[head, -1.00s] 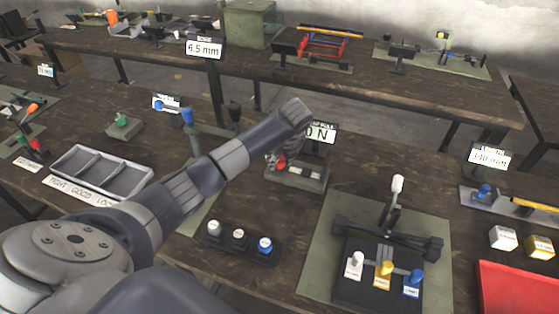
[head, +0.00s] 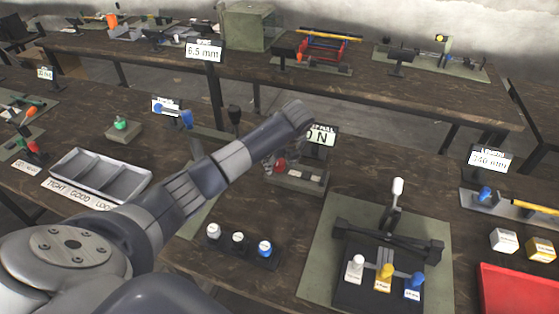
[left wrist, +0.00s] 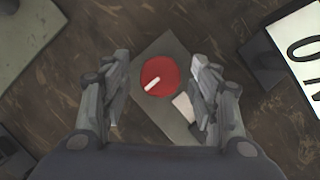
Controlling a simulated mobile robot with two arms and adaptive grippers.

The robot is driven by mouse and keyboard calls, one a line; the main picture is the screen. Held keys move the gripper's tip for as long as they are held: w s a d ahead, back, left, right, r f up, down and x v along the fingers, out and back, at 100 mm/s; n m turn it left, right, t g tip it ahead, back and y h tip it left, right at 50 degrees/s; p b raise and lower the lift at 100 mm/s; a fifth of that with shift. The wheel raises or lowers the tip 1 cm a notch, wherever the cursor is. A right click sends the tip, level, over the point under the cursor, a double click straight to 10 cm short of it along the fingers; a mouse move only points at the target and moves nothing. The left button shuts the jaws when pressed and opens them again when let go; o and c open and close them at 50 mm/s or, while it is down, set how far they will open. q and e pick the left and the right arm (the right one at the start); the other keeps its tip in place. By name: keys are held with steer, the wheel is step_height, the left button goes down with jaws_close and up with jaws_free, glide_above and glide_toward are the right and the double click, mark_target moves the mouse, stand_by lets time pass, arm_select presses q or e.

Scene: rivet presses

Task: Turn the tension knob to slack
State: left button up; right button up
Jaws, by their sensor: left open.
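The tension knob (left wrist: 160,76) is a red disc with a white pointer line, seen from above in the left wrist view. Its pointer slants from lower left to upper right. The knob sits on a grey base plate (left wrist: 172,112) with a pale label on it. My left gripper (left wrist: 159,88) is open, with one finger on each side of the knob and a gap to it on both sides. In the head view the knob (head: 279,164) shows only partly, behind my left gripper (head: 272,160). My right gripper is not in view.
A display reading "0 N" (head: 321,135) stands just behind the knob base. Right of it is a press with a white-tipped lever (head: 397,187) and white, yellow and blue knobs. A sorting tray (head: 100,175) lies at the left, and a red tray (head: 520,290) at the right.

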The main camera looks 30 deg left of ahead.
arm_select(q)
steer(key=v, duration=1.2)
stand_by(0.3)
